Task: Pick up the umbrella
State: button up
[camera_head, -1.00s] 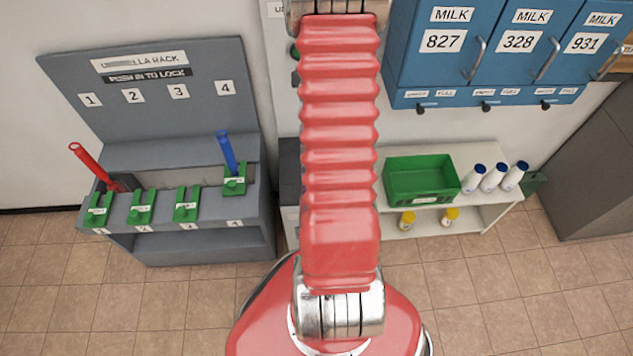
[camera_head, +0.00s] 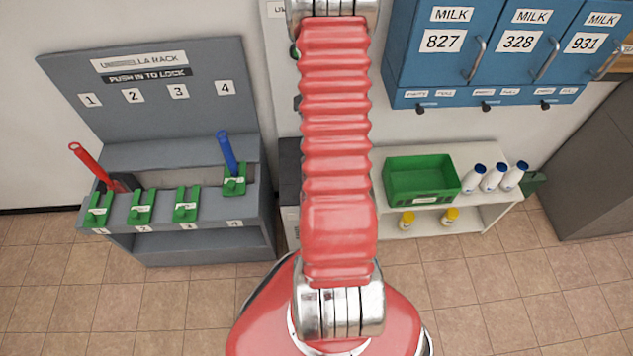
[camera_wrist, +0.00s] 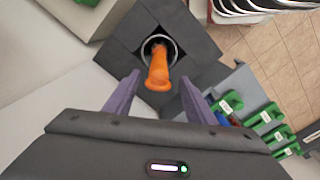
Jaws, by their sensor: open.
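In the wrist view an orange umbrella (camera_wrist: 158,70) stands in a round metal-rimmed hole of a dark square stand (camera_wrist: 118,45), its handle pointing toward the camera. My gripper (camera_wrist: 159,86) is open, its two purple fingers to the left and right of the handle in the picture. A gap shows on both sides; I cannot tell whether the fingertips reach handle depth. In the head view my arm hides the gripper and the orange umbrella. A red umbrella (camera_head: 92,166) and a blue umbrella (camera_head: 227,152) sit in the grey rack (camera_head: 150,255).
Green latch pieces (camera_head: 142,207) line the rack front; some show at the right of the wrist view. Right of my arm are a white shelf (camera_head: 465,158) with a green crate (camera_head: 421,178) and bottles, and blue milk lockers (camera_head: 440,65). The tiled floor in front is clear.

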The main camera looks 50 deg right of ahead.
notch_tip(320, 180, down, 5)
jog(key=shift+s+d+f, duration=0.1)
jog(key=shift+s+d, duration=0.05)
dwell(0.7)
grip_shut()
dwell(0.4)
